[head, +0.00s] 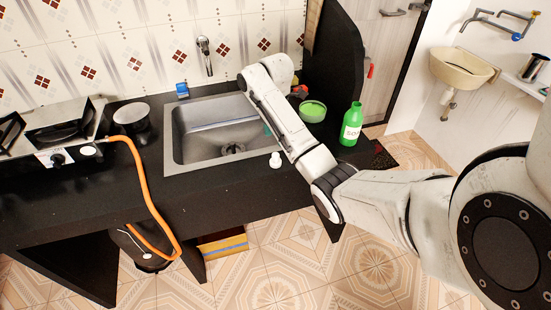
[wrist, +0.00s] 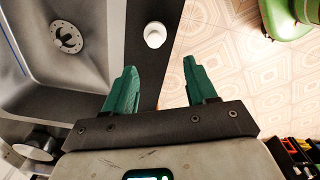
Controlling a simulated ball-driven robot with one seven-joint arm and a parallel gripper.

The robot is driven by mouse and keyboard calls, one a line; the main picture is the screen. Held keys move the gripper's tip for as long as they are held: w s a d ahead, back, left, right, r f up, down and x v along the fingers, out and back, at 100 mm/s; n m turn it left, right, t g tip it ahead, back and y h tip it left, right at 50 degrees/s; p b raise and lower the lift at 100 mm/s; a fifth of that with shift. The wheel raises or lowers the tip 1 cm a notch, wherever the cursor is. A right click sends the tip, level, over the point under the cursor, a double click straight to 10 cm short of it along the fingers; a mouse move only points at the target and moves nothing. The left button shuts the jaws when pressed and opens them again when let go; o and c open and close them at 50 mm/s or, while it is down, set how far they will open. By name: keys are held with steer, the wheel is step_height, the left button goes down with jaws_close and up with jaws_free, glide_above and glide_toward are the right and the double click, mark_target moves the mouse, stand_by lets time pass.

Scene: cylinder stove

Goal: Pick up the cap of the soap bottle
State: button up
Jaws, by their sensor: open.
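The small white cap (head: 275,160) stands on the black counter near its front edge, just right of the sink. It also shows in the wrist view (wrist: 155,35), at the top middle. The green soap bottle (head: 352,128) with a white label stands upright at the right end of the counter, apart from the cap. My gripper (wrist: 158,67) is open and empty, with its two green fingers spread. In the wrist view the cap lies beyond the fingertips, roughly in line with the gap between them. In the head view my arm hides most of the gripper.
The metal sink (head: 178,147) lies left of the cap, with a green bowl (head: 312,111) behind the arm to the right. A stove (head: 60,130) with an orange hose (head: 147,195) is at the left. The counter strip around the cap is clear; tiled floor lies beyond its edge.

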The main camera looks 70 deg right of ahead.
glide_above(275, 154)
steer(key=f, duration=0.5)
steer(key=shift+s+a, duration=0.35)
steer(key=shift+w+d+f+p, duration=0.1)
steer(key=shift+f+p, duration=0.05)
steer(key=shift+f, duration=0.8)
steer(key=shift+w+d+f+p, duration=0.1)
steer(key=shift+d+f+p, duration=0.1)
steer(key=shift+f, duration=0.7)
steer(key=shift+d+f+p, duration=0.1)
steer(key=shift+f+p, duration=0.05)
steer(key=shift+f, duration=0.8)
steer(key=shift+c, duration=0.4)
jaws_close()
